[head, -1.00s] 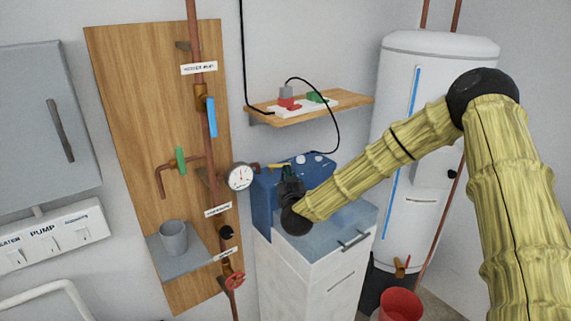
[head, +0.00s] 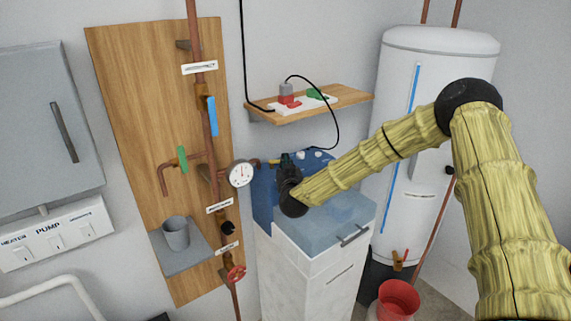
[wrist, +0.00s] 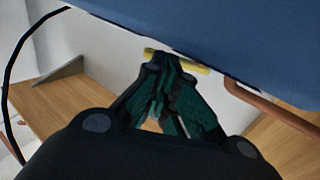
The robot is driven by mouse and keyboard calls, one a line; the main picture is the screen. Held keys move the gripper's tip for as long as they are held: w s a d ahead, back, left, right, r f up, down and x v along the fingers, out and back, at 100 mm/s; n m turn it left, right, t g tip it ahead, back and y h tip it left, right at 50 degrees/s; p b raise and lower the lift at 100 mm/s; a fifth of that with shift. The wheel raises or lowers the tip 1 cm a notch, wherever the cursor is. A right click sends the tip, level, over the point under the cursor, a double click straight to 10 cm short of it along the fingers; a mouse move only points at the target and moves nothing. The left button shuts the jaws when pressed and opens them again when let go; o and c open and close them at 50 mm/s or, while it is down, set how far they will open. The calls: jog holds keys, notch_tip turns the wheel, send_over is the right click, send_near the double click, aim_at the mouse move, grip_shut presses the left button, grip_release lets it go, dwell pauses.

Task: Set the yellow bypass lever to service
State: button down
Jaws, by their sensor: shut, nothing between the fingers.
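The yellow lever (head: 274,162) lies about level at the top left of the blue unit (head: 262,190), beside the round gauge. In the wrist view the lever (wrist: 192,64) is a short yellow bar along the edge of the blue casing (wrist: 230,35). My gripper hides part of the lever in the head view.
A pressure gauge (head: 241,174) and a copper pipe (head: 211,130) stand close to the left. A wooden shelf (head: 350,97) with a power strip hangs above. A white tank (head: 440,55) stands right, with a red bucket (head: 398,298) below it.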

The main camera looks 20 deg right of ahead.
jog(key=shift+w+d+n+y+b, duration=0.2)
jog(key=shift+n+y+b, duration=0.2)
jog(key=shift+y+b, duration=0.25)
jog(key=shift+w+d+n+y+b, duration=0.1)
jog(key=shift+d+n+y+b, duration=0.05)
jog(key=shift+n+y+b, duration=0.4)
jog(key=y, duration=0.1)
jog(key=n+b, duration=0.1)
jog(key=y+b, duration=0.1)
jog(key=shift+w+d+f+y, duration=0.15)
jog(key=shift+w+d+y, duration=0.1)
jog(key=shift+w+y, duration=0.1)
jog(key=shift+w+d+b, duration=0.3)
jog(key=shift+w+b, duration=0.3)
jog(key=shift+b, duration=0.65)
jog(key=shift+w, duration=0.1)
